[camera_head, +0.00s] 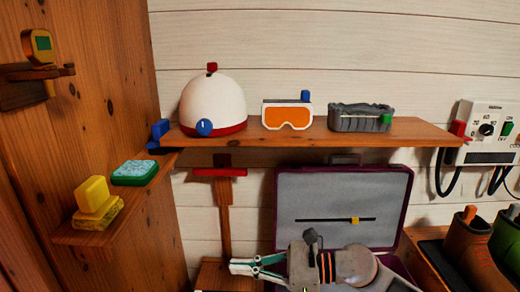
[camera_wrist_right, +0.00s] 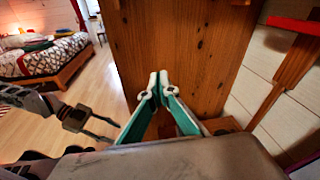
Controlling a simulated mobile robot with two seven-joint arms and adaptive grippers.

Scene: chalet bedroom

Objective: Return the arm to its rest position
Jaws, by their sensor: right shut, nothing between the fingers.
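My right gripper (camera_head: 258,266) is at the bottom middle of the head view, in front of the open case (camera_head: 400,190) and pointing left. Its two green-lined fingers meet at the tips with nothing between them, and in the right wrist view (camera_wrist_right: 155,82) they show against a wooden panel. My left gripper (camera_wrist_right: 98,128) shows at the left of the right wrist view, dark, with two prongs apart and nothing between them. It is outside the head view.
A wall shelf (camera_head: 290,132) holds a white helmet (camera_head: 215,100), orange goggles (camera_head: 287,115) and a grey tray-like item (camera_head: 358,118). A small side shelf (camera_head: 135,200) carries sponges. Boots (camera_head: 470,245) stand at the right. A bed (camera_wrist_right: 50,60) and open floor lie beyond the panel.

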